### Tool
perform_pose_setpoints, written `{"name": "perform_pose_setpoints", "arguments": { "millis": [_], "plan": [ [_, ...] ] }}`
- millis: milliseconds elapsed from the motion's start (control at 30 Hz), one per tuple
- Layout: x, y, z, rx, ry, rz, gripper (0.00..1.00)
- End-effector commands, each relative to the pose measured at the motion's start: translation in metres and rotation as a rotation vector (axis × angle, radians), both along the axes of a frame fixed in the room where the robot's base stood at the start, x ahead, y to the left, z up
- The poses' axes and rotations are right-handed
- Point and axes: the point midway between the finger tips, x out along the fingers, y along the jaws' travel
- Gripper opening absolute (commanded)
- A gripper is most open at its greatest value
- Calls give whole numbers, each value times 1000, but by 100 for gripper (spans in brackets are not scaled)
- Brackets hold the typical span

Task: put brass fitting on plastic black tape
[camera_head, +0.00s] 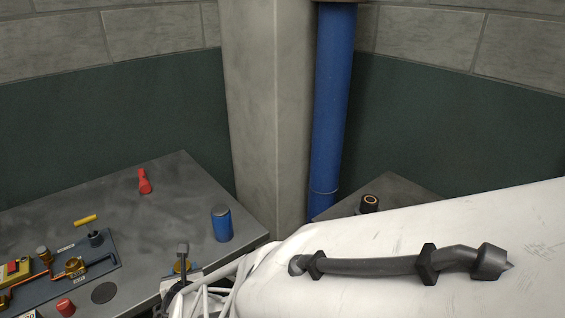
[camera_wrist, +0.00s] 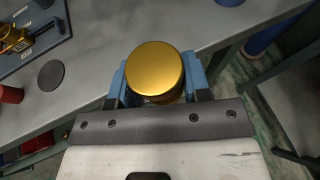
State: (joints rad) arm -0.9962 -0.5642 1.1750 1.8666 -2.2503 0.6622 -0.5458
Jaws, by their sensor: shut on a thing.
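A round brass fitting (camera_wrist: 155,68) sits between the blue fingers of my gripper (camera_wrist: 158,88) in the wrist view, with its flat golden top facing the camera. My gripper is shut on it. In the head view my gripper (camera_head: 181,275) is over the front right edge of the grey table, and a bit of the brass (camera_head: 182,267) shows there, partly hidden.
The left table (camera_head: 150,230) bears a blue can (camera_head: 221,224), a red bottle (camera_head: 144,182), a small red cylinder (camera_head: 66,307), a flat black disc (camera_head: 104,292) and a board with copper piping (camera_head: 60,272). A concrete pillar (camera_head: 262,120) and a blue pipe (camera_head: 330,110) stand between the surfaces.

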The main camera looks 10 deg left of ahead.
Motion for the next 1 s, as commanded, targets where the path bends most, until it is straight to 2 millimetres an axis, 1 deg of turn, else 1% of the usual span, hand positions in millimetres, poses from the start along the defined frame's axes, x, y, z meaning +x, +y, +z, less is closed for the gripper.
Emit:
{"name": "perform_pose_setpoints", "arguments": {
  "millis": [133,267,467,667,800,1000],
  "plan": [
    [3,-2,1,1,-1,-11,14],
    [12,-9,4,1,-1,-43,14],
    [39,-31,11,1,0,-141,14],
    [74,-67,21,1,-1,-289,14],
    [98,-97,29,1,-1,-401,14],
    [128,-141,38,1,0,-562,14]
  ]
}}
